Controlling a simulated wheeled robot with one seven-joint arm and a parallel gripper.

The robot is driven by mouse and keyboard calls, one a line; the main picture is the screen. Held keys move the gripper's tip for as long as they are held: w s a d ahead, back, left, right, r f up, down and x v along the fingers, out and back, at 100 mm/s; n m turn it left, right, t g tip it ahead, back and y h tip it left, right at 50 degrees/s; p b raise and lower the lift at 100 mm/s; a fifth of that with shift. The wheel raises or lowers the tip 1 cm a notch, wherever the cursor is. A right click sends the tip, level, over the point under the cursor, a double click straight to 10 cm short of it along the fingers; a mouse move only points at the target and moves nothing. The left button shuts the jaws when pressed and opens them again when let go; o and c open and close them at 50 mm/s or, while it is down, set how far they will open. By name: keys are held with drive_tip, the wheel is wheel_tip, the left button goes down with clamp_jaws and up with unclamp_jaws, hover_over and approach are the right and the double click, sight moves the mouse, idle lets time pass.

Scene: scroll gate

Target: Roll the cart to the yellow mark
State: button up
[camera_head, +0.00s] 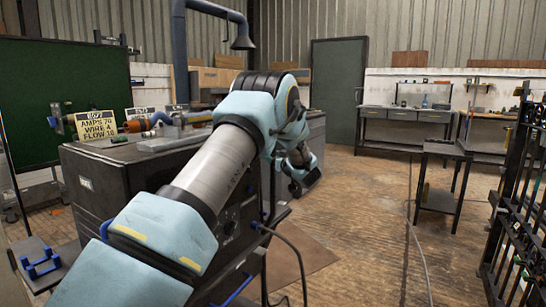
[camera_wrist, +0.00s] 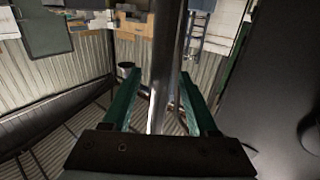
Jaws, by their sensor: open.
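A dark grey cabinet-like unit (camera_head: 130,190) stands at the left in the head view. I cannot tell whether it is the cart. A low dark table with a lower shelf (camera_head: 440,150) at the right may also be it; no wheels are clear on either. I see no yellow mark on the visible floor. My gripper (camera_wrist: 159,76) is open in the wrist view, its two green fingers apart. A grey bar (camera_wrist: 164,50) shows between the fingers; whether it touches them I cannot tell. In the head view my arm hides part of the unit.
A black rack (camera_head: 515,200) stands at the right edge. A workbench (camera_head: 405,115) lines the back wall beside a grey-green door (camera_head: 338,90). A cable (camera_head: 415,235) lies across the wooden floor (camera_head: 375,200), which is mostly clear. A brown mat (camera_head: 305,250) lies beside the unit.

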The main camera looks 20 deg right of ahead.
drive_tip(key=shift+w, duration=0.15)
clamp_jaws()
idle(0.4)
idle(1.0)
